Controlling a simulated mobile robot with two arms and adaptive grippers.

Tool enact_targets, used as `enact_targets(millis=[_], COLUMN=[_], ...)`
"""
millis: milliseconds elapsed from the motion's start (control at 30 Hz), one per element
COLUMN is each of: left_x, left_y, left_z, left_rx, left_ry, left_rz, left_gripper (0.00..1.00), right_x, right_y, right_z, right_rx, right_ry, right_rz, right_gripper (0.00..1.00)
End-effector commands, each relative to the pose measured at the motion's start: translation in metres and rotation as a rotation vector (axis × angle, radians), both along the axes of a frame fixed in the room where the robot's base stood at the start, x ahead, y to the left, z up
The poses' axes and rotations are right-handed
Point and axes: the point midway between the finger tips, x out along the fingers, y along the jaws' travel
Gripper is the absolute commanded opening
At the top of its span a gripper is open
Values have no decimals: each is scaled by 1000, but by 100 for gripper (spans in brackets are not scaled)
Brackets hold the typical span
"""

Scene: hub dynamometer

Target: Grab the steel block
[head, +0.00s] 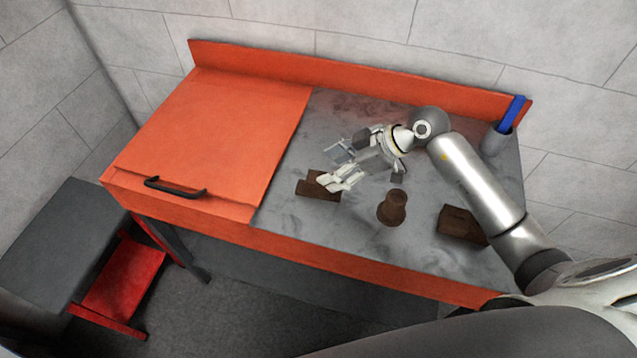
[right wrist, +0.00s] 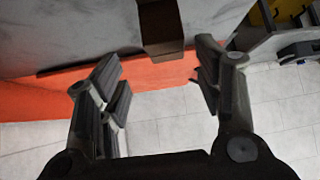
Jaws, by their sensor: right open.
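A dark brown rectangular block (head: 310,190) lies on the grey worktop, left of centre, partly covered by my right gripper. A second dark brown block (head: 461,225) lies farther right, beside my right arm. Both look brown; I cannot tell by colour which is the steel block. My right gripper (head: 337,166) is open above the worktop, over and just behind the left block, with nothing held. The right wrist view shows the open fingers (right wrist: 160,72) and a brown block (right wrist: 162,28) beyond the gap between them. My left gripper is out of view.
A brown knob-shaped piece (head: 393,208) stands between the two blocks. A grey cup (head: 496,142) with a blue item (head: 513,112) stands at the back right. An orange panel with a black handle (head: 175,188) fills the left side; a raised orange edge runs along the back.

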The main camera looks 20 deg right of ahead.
Motion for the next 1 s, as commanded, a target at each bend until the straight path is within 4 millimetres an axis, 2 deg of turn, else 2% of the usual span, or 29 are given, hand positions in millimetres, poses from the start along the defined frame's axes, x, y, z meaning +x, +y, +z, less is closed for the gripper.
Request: enact_targets(millis=[133,367,700,1000], left_x=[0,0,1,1], left_y=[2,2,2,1], left_z=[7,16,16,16], left_rx=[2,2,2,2], left_ry=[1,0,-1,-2], left_rz=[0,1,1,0], left_gripper=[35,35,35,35], right_x=[1,9,12,12], right_y=[10,32,35,35], right_z=[-8,-33,-40,-39], right_rx=[2,2,-1,0], right_ry=[2,2,-2,-1], right_rz=[1,0,1,1], right_gripper=[61,61,59,21])
